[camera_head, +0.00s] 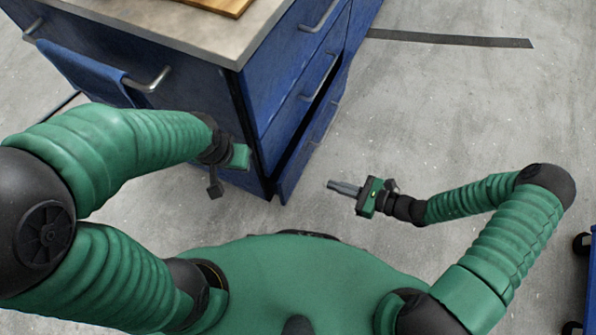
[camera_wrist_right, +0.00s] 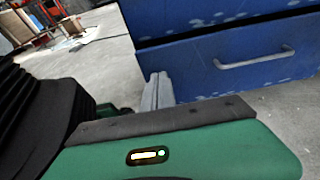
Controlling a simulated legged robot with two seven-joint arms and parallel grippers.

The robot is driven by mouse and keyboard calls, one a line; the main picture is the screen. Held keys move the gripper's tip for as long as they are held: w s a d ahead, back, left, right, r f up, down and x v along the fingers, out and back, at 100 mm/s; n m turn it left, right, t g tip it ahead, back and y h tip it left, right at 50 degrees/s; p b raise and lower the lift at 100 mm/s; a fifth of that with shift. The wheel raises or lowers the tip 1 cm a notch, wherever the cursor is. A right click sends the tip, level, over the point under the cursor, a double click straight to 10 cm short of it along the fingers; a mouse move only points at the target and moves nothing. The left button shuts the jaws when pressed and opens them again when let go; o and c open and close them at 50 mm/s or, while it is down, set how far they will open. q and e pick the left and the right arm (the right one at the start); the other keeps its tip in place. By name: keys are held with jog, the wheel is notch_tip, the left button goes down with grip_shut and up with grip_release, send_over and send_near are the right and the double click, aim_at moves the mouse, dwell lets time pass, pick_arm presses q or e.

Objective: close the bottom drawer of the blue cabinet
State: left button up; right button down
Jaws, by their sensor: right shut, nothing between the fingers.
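The blue cabinet (camera_head: 190,85) stands at upper left in the head view. Its bottom drawer (camera_head: 297,160) sticks out a little, with a dark gap above its front. In the right wrist view the drawer front (camera_wrist_right: 210,85) with its metal handle (camera_wrist_right: 255,57) fills the upper right. My right gripper (camera_head: 345,187) is shut and empty, to the right of the drawer front and apart from it in the head view; its fingers also show in the wrist view (camera_wrist_right: 157,92). My left gripper (camera_head: 237,157) is in front of the cabinet's near side; its fingers are not clear.
A grey worktop (camera_head: 180,30) with a wooden board (camera_head: 215,5) tops the cabinet. A blue cloth (camera_head: 80,70) hangs on a rail at its near side. A dark strip (camera_head: 450,38) lies farther back.

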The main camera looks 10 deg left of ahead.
jog(key=r+b+x, duration=0.1)
jog(key=b+x, duration=0.4)
jog(key=x, duration=0.7)
jog(key=shift+a, duration=0.2)
jog(key=a, duration=0.2)
jog(key=w+a+p, duration=0.1)
jog(key=a, duration=0.1)
jog(key=shift+w+a+r, duration=0.1)
jog(key=shift+w+a, duration=0.05)
jog(key=shift+r, duration=0.1)
